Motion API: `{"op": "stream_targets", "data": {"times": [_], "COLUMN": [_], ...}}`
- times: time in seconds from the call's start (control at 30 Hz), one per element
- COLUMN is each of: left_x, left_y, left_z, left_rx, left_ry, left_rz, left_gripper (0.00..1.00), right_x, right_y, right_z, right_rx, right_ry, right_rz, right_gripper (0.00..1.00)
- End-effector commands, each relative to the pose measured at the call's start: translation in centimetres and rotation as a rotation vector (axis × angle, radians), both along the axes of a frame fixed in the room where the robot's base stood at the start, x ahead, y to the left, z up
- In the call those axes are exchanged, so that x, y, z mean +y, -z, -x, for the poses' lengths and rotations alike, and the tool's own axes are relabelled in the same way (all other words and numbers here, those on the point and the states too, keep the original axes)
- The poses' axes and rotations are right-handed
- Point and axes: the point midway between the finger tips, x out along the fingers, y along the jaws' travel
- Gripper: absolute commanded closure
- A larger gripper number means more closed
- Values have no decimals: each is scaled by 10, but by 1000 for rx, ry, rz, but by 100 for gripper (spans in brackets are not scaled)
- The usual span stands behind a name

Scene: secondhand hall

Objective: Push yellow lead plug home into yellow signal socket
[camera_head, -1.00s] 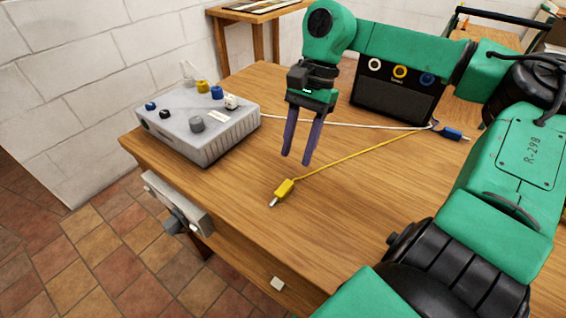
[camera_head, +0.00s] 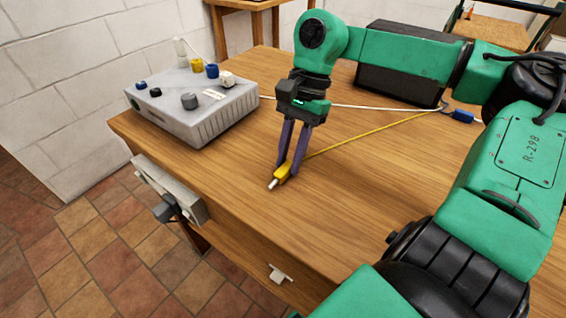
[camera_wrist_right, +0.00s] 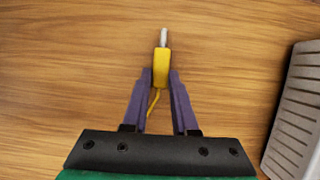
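My right gripper (camera_head: 288,174) is lowered over the plug, one finger on each side. My left gripper is out of view.
A grey control box (camera_head: 195,104) with coloured knobs or plugs stands at the table's left. A blue plug (camera_head: 462,116) lies at the right, and a white cable (camera_head: 350,106) crosses behind my gripper. The wooden table (camera_head: 350,200) is clear at front right.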

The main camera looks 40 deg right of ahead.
Motion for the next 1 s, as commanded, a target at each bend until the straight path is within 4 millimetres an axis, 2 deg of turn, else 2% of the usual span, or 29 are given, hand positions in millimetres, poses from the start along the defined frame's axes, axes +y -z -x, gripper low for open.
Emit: {"op": "stream_targets", "data": {"times": [0.07,0.27,1.0], "left_x": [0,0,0], "left_y": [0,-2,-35], "left_z": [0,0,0], "left_rx": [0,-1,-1], "left_ry": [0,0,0], "left_rz": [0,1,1], "left_gripper": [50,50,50], "right_x": [0,0,0], "right_y": [0,-2,-40], "right_z": [0,0,0], "right_rx": [0,0,0], "right_ry": [0,0,0], "right_rz": [0,0,0], "right_gripper": [100,100,100]}}
